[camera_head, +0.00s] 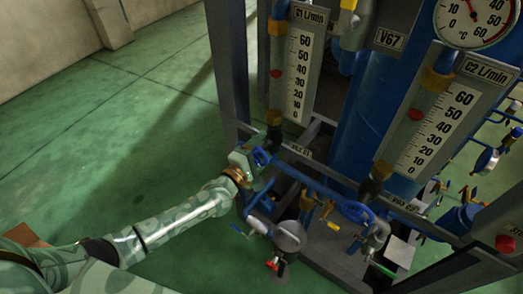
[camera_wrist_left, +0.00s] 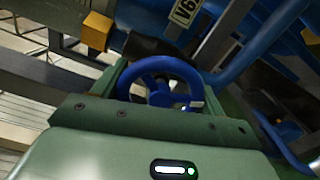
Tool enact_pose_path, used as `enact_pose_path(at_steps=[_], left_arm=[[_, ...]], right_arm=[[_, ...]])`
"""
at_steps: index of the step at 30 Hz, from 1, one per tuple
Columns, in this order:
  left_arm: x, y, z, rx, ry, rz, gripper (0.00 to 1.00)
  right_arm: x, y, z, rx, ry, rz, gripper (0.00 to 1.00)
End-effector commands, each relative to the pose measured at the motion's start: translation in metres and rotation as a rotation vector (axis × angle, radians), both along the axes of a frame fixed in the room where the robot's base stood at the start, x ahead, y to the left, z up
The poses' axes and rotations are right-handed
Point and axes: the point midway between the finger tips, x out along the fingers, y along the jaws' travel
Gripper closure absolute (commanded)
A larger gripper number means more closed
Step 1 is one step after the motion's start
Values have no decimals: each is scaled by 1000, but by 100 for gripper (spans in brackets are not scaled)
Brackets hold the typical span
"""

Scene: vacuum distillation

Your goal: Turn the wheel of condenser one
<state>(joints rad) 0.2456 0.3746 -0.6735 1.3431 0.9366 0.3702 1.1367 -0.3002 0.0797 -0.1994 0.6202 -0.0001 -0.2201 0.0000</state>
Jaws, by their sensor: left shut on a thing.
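The blue wheel (camera_head: 262,157) of condenser one sits on the pipe below the "C1 L/min" flow meter (camera_head: 300,70). In the left wrist view the wheel (camera_wrist_left: 146,72) shows as a round blue rim with a hub. My left gripper (camera_head: 252,158) reaches it from the left, with its green jaws shut around the wheel. In the left wrist view the gripper (camera_wrist_left: 162,92) has the wheel between its fingers, and the contact points are partly hidden. My right gripper is not in view.
A second blue wheel (camera_head: 357,211) sits below the "C2 L/min" flow meter (camera_head: 435,120). A dark frame post (camera_head: 229,75) stands just behind my left gripper. Blue pipes and small valves crowd the area to the right and below. Green floor (camera_head: 120,130) lies open on the left.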

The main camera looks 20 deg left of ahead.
Motion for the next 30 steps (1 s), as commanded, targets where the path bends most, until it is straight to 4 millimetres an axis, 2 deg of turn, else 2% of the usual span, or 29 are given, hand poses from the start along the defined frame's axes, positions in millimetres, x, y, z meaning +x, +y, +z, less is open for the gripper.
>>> enact_pose_path(at_steps=[12,26,27,28,30], left_arm=[[-1,0,-3,-131,54,-1,51],[-1,0,-3,-139,58,-2,51],[-1,0,-3,-139,58,-2,17],[-1,0,-3,-139,57,-1,9],[-1,0,-2,-138,55,-1,6]], right_arm=[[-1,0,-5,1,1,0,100],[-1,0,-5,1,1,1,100],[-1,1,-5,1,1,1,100],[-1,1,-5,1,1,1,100],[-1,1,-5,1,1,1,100]])
